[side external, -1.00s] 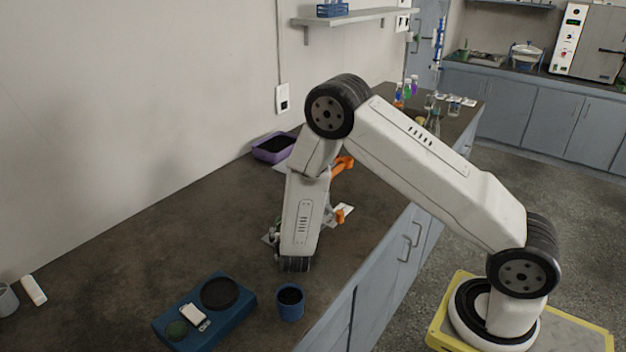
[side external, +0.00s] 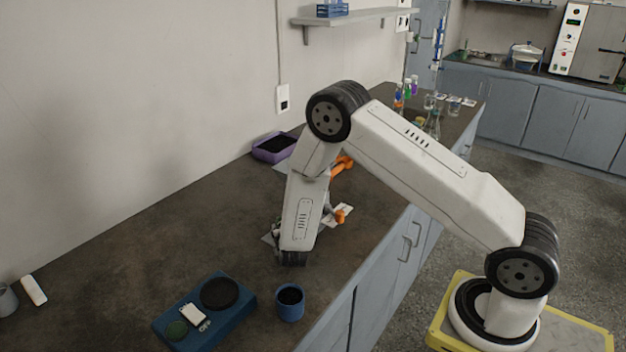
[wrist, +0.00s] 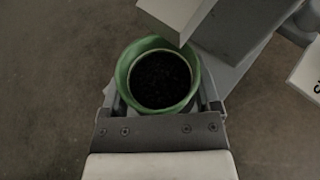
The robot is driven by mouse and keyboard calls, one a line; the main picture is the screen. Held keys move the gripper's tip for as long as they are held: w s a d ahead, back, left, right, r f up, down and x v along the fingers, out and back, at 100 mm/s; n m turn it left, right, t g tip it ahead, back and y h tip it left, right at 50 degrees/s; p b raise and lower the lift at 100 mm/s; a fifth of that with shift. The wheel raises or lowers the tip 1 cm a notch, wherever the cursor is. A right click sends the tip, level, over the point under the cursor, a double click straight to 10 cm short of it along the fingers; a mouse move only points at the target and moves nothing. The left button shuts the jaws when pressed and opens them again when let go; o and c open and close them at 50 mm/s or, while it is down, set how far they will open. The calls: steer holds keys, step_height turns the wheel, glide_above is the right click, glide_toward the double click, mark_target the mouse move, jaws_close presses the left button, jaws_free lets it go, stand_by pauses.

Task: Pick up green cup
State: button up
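The green cup (wrist: 123,75) stands upright in the wrist view and is filled with dark, grainy material. My gripper (wrist: 160,86) is around it, with one finger on the left and one on the right. The fingers are spread wide, and the cup sits between them. Whether they touch its wall is hard to see. In the side view my wrist hangs down over the counter, and the arm hides the green cup and the fingertips.
Grey blocky equipment (wrist: 235,35) lies close beyond the cup. A blue cup (side external: 290,306) and a blue scale (side external: 235,313) with a black dish (side external: 220,292) stand nearer the camera. A purple tray (side external: 272,149) is by the wall. The counter's left middle is clear.

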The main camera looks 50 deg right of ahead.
steer(key=c, duration=0.5)
steer(key=shift+o, duration=0.2)
steer(key=shift+r, duration=0.6)
steer(key=shift+s+r, duration=0.15)
steer(key=shift+s, duration=0.1)
steer(key=s, duration=1.7)
steer(key=shift+s, duration=0.3)
